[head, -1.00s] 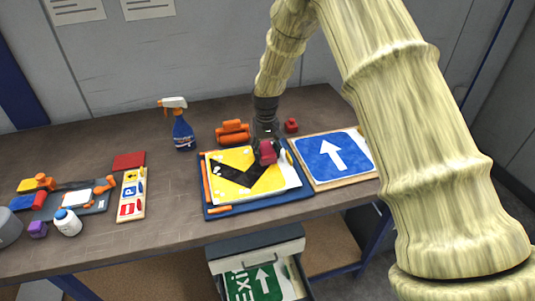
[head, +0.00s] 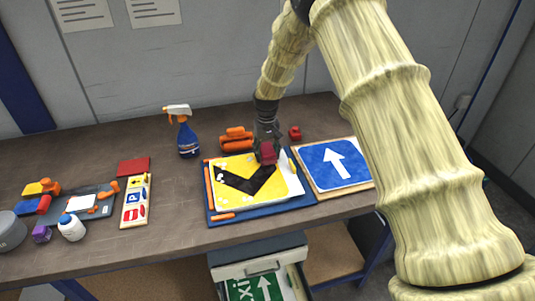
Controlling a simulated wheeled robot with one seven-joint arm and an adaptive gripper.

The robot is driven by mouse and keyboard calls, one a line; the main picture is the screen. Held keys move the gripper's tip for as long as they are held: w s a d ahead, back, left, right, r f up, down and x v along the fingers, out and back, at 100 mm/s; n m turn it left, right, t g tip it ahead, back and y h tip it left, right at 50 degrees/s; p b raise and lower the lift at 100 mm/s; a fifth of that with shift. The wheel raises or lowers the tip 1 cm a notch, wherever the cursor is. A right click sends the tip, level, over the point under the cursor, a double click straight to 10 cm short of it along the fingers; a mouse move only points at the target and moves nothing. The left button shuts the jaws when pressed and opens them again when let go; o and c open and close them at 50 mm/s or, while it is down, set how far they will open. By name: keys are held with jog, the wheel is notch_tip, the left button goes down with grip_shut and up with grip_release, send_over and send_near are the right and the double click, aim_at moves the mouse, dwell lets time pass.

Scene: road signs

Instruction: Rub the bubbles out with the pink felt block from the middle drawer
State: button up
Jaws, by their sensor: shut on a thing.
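My gripper (head: 267,139) is shut on a pink felt block (head: 268,152). It holds the block at the upper right part of a yellow sign with a black chevron (head: 231,168); I cannot tell whether the block touches the sign. The sign lies on a white sheet on a blue board (head: 231,217) with orange strips along its edges. Small pale spots that look like bubbles show on the yellow, mainly at its left side. Below the table, an open drawer (head: 257,268) holds a green sign with a white arrow (head: 254,289).
A blue sign with a white arrow (head: 338,163) lies right of the board. Behind stand a spray bottle (head: 187,137), orange rollers (head: 236,139) and a small red piece (head: 295,133). At left are a strip of small signs (head: 135,201), a grey tray (head: 98,215) and a white bottle (head: 71,228).

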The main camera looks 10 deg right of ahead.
aim_at(255, 173)
jog(key=shift+w+a, duration=0.1)
jog(key=shift+w, duration=1.35)
jog(key=shift+s+a+p, duration=0.1)
jog(key=shift+a+p, duration=0.2)
jog(key=shift+a, duration=1.25)
jog(key=shift+a, duration=0.1)
jog(key=shift+s+a+f, duration=0.1)
jog(key=shift+s+a, duration=0.05)
jog(key=shift+a, duration=1.3)
jog(key=shift+s+d+p, duration=0.1)
jog(key=shift+s+p, duration=0.65)
jog(key=shift+s, duration=0.85)
jog(key=shift+s, duration=0.15)
jog(key=shift+s+d+p, duration=0.15)
jog(key=shift+s+p, duration=0.35)
jog(key=shift+s, duration=0.65)
jog(key=shift+s+p, duration=0.45)
jog(key=shift+s, duration=1.35)
